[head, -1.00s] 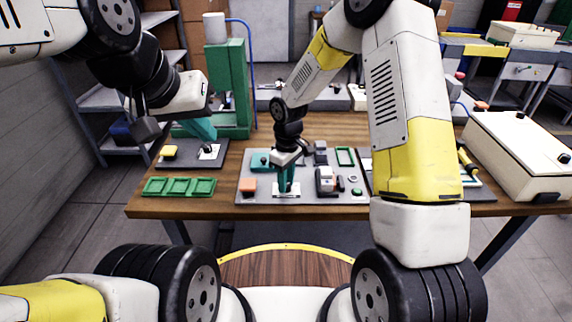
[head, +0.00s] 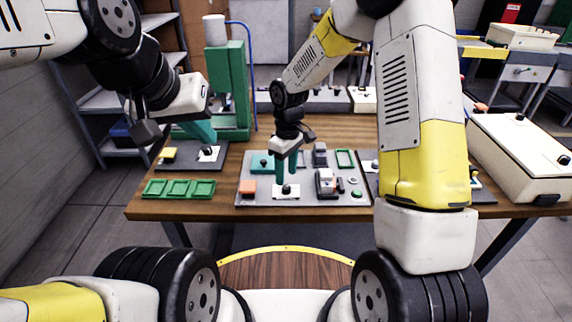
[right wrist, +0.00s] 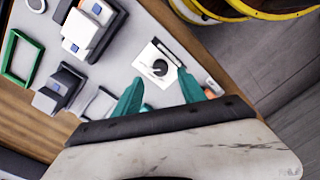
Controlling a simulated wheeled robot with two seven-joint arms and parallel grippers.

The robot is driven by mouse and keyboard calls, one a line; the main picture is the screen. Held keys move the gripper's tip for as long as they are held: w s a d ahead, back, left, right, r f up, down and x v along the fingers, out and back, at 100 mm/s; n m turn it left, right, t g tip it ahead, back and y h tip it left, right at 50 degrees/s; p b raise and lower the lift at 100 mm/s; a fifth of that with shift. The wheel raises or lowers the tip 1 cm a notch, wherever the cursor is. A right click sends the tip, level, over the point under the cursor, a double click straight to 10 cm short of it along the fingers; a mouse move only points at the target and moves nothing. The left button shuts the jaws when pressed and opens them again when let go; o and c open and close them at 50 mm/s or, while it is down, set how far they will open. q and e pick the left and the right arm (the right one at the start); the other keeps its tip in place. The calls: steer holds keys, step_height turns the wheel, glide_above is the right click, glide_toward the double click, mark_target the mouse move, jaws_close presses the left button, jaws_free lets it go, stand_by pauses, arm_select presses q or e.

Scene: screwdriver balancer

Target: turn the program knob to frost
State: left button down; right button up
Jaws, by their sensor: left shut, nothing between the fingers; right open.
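A dark round knob (head: 287,189) sits on a white plate at the front of the grey panel (head: 262,199). It also shows in the right wrist view (right wrist: 160,67), with a pointer line on its top. The plate's lettering is too small to read. My right gripper (head: 286,170) is open and empty above this knob, apart from it. In the right wrist view its two teal fingers (right wrist: 160,78) point toward the knob, one on each side. My left gripper (head: 202,130) is shut and empty at the left, above a smaller grey panel with another dark knob (head: 208,151).
A green tray (head: 178,188) lies on the table at left. A green press stand (head: 230,90) stands behind. Bare wood (head: 222,200) lies left of the panel.

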steer(key=shift+r, duration=1.6)
steer(key=shift+d+r, duration=0.2)
steer(key=shift+r, duration=0.15)
step_height(320, 180, up, 8)
steer(key=m+t, duration=0.1)
steer(key=m, duration=0.1)
glide_above(288, 185)
steer(key=s+d, duration=0.2)
steer(key=d, duration=0.2)
steer(key=s+d+r+m+t, duration=0.2)
steer(key=s+d+r+m, duration=0.1)
steer(key=s+d+r, duration=0.4)
steer(key=s+d+r+m+t+y, duration=0.1)
steer(key=s+r+m, duration=0.4)
steer(key=s, duration=0.6)
step_height(288, 185, up, 2)
steer(key=d+t, duration=0.1)
steer(key=t, duration=0.1)
steer(key=shift+s+d+r+t+y, duration=0.15)
steer(key=shift+s+d+t+y, duration=0.15)
steer(key=shift+y, duration=0.1)
